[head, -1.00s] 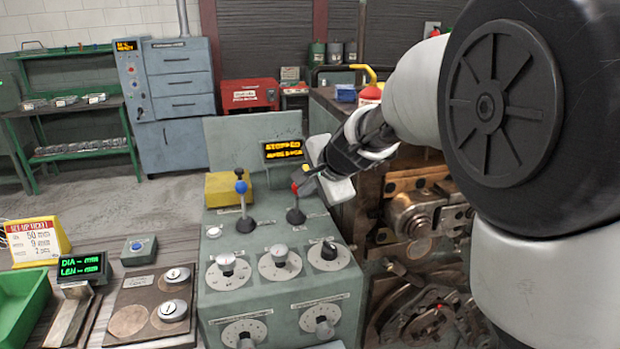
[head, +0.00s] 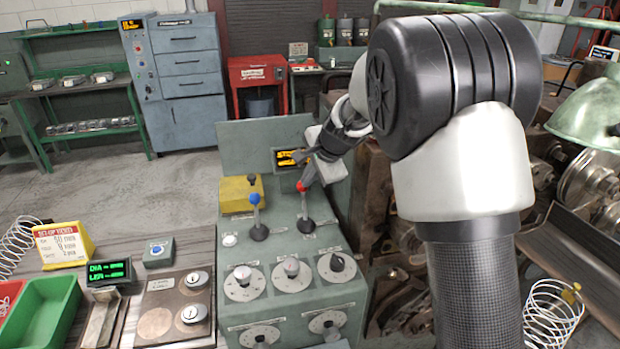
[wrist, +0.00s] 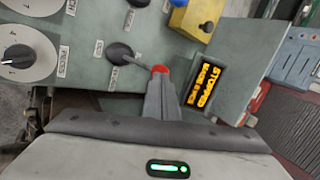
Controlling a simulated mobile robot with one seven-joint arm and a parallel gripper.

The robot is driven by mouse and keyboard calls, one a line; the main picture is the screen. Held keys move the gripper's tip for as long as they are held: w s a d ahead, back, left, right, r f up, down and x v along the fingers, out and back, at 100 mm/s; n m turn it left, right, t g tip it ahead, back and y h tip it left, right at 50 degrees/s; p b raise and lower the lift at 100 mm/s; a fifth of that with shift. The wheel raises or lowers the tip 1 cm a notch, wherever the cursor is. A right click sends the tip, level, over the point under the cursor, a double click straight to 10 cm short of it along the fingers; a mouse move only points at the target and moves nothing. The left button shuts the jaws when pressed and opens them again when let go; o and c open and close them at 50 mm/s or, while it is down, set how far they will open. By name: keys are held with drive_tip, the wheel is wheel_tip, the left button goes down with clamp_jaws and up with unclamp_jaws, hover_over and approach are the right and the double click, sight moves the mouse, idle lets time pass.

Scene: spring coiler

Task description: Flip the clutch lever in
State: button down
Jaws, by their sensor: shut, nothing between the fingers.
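The grey control console (head: 287,254) carries a lever with a red knob (head: 300,187) and, to its left, one with a blue knob (head: 254,199). I cannot read which label says clutch. The red-knobbed lever stands nearly upright in the head view. My gripper (head: 307,177) is shut and empty, its fingertips at the red knob. In the wrist view, my gripper (wrist: 161,82) has its tips against or just beside the red knob (wrist: 160,70), partly covering it; contact is unclear. An amber display (wrist: 204,87) reads stopped.
A yellow box (head: 240,193) sits behind the blue-knobbed lever. Several dials, such as the left one (head: 243,282), are in front of the levers. Dark machinery (head: 397,300) stands right of the console. A green bin (head: 48,310) is at the lower left.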

drive_tip(key=shift+w+a, duration=0.1)
drive_tip(key=shift+w, duration=0.35)
idle(0.4)
